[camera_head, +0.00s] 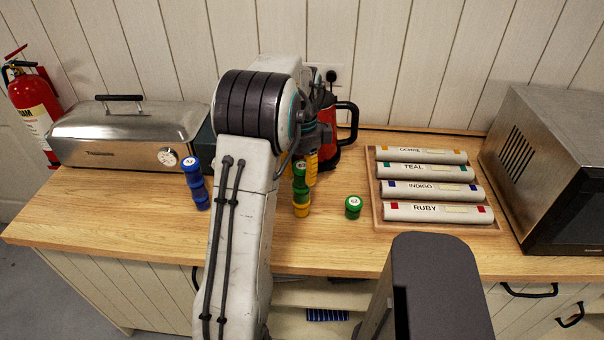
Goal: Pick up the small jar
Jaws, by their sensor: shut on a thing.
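Small jars stand on the wooden counter. A single green jar (353,208) with a pale label on its lid stands alone left of the tray. A stack (301,196) of green jars over a yellow one stands left of it. A yellow piece (311,168) shows close behind this stack. A blue stack (196,185) stands further left. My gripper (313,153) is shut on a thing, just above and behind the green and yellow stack. My arm partly hides it, and which jar it holds is hard to tell. The single green jar is apart from it.
A wooden tray (492,229) of labelled rolls lies at right, beside a microwave (545,180). A red kettle (332,129) stands behind my gripper. A steel roaster (125,135) is at back left. The counter (120,210) is clear at front left.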

